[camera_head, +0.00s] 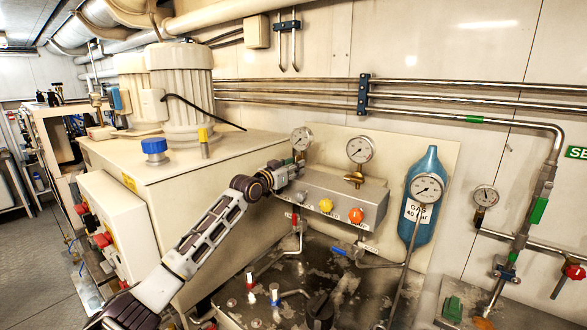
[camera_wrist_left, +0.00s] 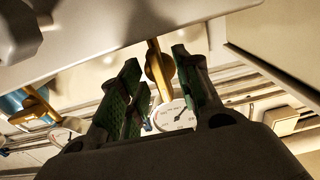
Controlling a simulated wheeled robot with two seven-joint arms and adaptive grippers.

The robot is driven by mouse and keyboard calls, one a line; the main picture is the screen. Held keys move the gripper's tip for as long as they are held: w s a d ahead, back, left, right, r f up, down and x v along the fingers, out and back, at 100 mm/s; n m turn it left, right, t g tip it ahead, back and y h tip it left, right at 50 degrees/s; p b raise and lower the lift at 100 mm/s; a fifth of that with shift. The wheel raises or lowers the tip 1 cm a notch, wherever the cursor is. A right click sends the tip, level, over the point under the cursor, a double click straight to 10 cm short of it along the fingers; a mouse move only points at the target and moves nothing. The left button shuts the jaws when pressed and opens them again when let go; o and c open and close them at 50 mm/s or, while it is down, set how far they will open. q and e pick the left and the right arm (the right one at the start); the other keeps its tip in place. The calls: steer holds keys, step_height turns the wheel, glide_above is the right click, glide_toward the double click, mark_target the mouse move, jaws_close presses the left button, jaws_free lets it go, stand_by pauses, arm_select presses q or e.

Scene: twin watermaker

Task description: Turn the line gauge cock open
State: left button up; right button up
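My left gripper (camera_head: 294,168) is at the left end of the grey valve block (camera_head: 335,198), just under the leftmost round gauge (camera_head: 301,138). In the left wrist view, its two green-padded fingers (camera_wrist_left: 158,88) are apart. A brass cock (camera_wrist_left: 158,66) with a round knob and a straight stem shows between and beyond them, with the white gauge dial (camera_wrist_left: 173,114) behind. I cannot tell whether a finger touches the cock. In the head view my gripper hides this cock. My right gripper is not in view.
A second gauge (camera_head: 359,149) with a brass cock (camera_head: 354,178) stands to the right. A yellow knob (camera_head: 326,205) and an orange knob (camera_head: 356,215) are on the block front. A blue gas bottle (camera_head: 424,170) stands further right. Steel pipes (camera_head: 290,87) run along the wall.

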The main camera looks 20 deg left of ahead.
arm_select(q)
steer(key=shift+s, duration=0.1)
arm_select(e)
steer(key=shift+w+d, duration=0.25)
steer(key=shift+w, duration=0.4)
arm_select(q)
steer(key=v, duration=1.1)
steer(key=shift+s+a, duration=0.15)
steer(key=shift+s, duration=0.25)
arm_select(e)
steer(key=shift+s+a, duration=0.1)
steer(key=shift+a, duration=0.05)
arm_select(q)
steer(key=shift+r, duration=0.1)
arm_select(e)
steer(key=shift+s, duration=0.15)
